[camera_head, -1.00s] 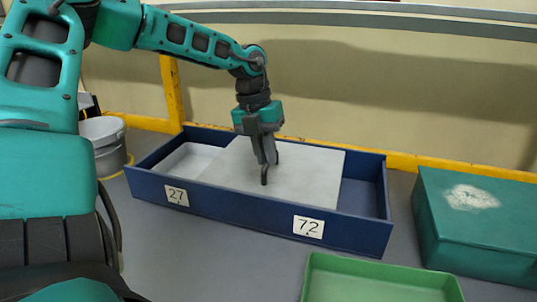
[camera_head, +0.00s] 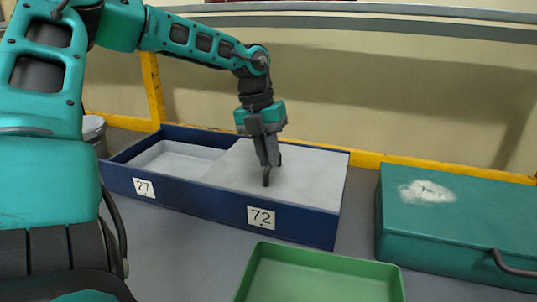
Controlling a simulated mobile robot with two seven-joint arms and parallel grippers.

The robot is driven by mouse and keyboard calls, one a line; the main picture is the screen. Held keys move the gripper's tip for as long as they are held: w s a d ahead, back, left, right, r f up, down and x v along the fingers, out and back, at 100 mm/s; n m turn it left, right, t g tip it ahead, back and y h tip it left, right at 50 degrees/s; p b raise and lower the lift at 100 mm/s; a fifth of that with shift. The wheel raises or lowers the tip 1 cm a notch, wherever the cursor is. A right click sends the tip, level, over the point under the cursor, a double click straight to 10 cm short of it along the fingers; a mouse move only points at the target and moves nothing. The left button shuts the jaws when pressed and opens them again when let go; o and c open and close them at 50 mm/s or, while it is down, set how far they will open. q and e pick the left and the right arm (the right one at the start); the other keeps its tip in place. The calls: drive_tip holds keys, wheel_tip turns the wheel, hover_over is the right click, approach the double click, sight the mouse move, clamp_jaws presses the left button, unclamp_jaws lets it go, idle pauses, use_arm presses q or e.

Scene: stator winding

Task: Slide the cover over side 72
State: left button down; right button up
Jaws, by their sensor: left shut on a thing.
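A long blue box (camera_head: 190,210) sits on the grey floor or table, with label 27 (camera_head: 144,187) on its left front and label 72 (camera_head: 261,217) on its right front. A flat light-grey cover (camera_head: 305,180) lies over the right part, side 72, reaching the right end wall. The left part, side 27, is open and shows a pale inside (camera_head: 175,158). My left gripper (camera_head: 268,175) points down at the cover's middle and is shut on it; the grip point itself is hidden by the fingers. My right gripper is not in view.
A green tray (camera_head: 262,262) stands in front of the box. A teal case (camera_head: 455,235) with a dark handle is at the right. A grey bucket (camera_head: 94,130) is at the far left. Yellow rail and wall lie behind.

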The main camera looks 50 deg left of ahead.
use_arm(q)
drive_tip(key=shift+w+d, duration=0.1)
drive_tip(key=shift+d, duration=0.1)
idle(0.3)
drive_tip(key=c, duration=1.1)
unclamp_jaws()
drive_tip(key=shift+c, duration=0.2)
wheel_tip(320, 180, up, 13)
drive_tip(key=s+a+p, duration=0.1)
drive_tip(key=a, duration=0.1)
drive_tip(key=shift+f, duration=0.15)
drive_tip(key=shift+a, duration=0.1)
